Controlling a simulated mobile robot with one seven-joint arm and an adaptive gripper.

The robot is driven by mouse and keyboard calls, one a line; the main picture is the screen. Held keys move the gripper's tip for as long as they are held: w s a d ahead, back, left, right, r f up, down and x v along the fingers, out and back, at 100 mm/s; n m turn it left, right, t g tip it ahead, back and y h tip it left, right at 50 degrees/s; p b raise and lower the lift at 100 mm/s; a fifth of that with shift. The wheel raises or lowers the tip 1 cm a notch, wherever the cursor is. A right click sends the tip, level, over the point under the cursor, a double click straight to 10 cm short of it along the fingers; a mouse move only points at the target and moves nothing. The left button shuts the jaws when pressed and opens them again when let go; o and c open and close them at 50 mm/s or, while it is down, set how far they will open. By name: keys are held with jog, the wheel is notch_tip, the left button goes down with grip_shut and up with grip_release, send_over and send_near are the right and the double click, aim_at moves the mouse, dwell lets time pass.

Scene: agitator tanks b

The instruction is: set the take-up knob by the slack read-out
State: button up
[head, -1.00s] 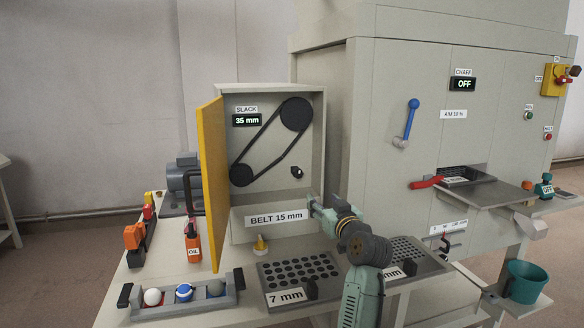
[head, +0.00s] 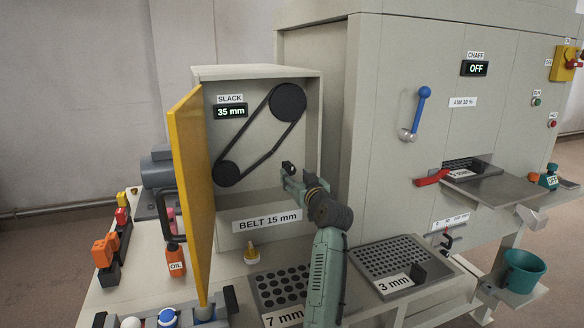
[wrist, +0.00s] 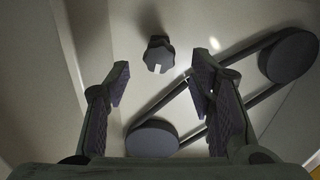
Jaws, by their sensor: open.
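The slack read-out (head: 230,112) shows 35 mm inside the open belt cabinet. The take-up knob (wrist: 158,54) is dark and sits on the cabinet's back wall, with a pale mark at its lower edge in the wrist view. In the head view the knob (head: 287,167) shows just above my gripper (head: 292,178). In the wrist view my gripper (wrist: 163,75) is open and empty, its fingers apart on either side below the knob, not touching it. The belt (head: 262,137) runs slanted around two dark pulleys, the larger upper one (head: 288,102) at the right.
A yellow door (head: 190,190) stands open at the cabinet's left. A plate reading BELT 15 mm (head: 267,221) is on the cabinet's front. Perforated trays marked 7 mm (head: 285,283) and 3 mm (head: 385,258) lie below. The big machine (head: 390,130) stands close at right.

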aim_at(292, 171)
jog(key=shift+p+x, duration=0.45)
jog(key=shift+x, duration=1.5)
jog(key=shift+c, duration=0.2)
jog(key=c, duration=1.1)
jog(key=shift+f+m+b, duration=0.1)
jog(key=shift+m+b, duration=0.3)
jog(key=shift+m, duration=0.6)
jog(key=m, duration=0.3)
jog(key=shift+m, duration=0.3)
jog(key=m, duration=0.6)
jog(key=shift+d, duration=0.1)
